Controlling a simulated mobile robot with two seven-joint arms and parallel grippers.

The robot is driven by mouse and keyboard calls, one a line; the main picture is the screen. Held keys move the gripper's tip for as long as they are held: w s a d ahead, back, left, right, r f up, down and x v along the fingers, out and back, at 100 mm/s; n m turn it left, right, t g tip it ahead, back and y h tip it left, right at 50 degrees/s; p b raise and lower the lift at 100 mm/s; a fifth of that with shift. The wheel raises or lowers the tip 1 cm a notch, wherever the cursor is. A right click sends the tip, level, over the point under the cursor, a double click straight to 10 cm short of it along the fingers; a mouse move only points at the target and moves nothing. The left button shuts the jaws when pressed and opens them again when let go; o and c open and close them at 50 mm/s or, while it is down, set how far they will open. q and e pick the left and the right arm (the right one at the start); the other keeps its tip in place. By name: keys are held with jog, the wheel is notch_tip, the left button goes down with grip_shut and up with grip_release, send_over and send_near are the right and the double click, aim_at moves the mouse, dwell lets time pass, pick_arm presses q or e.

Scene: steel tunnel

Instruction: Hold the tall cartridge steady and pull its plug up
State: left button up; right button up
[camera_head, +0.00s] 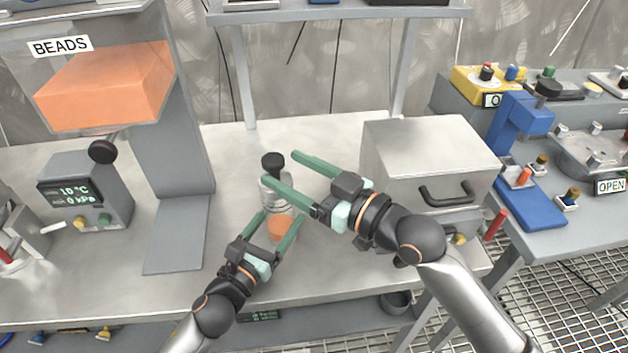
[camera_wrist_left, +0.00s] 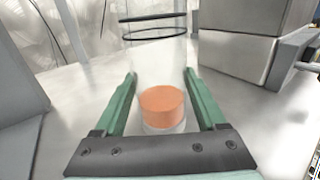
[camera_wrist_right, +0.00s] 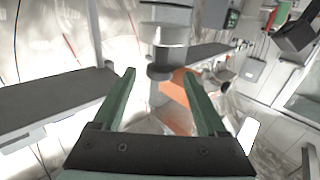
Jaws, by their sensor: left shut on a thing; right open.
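The tall cartridge (camera_head: 267,190) is a clear upright cylinder with an orange fill at its bottom, standing on the bench. In the left wrist view, the cartridge (camera_wrist_left: 158,62) shows two dark rings higher up. Its plug has a black knob (camera_head: 272,160) on top. My left gripper (camera_head: 280,214) is shut around the cartridge's lower part, one finger on each side. My right gripper (camera_head: 280,167) is open and empty, its fingertips close beside the knob; contact cannot be told. The right finger partly hides the cartridge's upper part.
A BEADS dispenser (camera_head: 180,120) stands to the left, with a gauge box (camera_head: 85,190) beside it. A steel box with a handle (camera_head: 425,150) stands close on the right, near my right arm. The bench front is mostly clear.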

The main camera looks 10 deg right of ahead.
jog(key=v, duration=0.5)
pick_arm(q)
jog(key=o, duration=1.5)
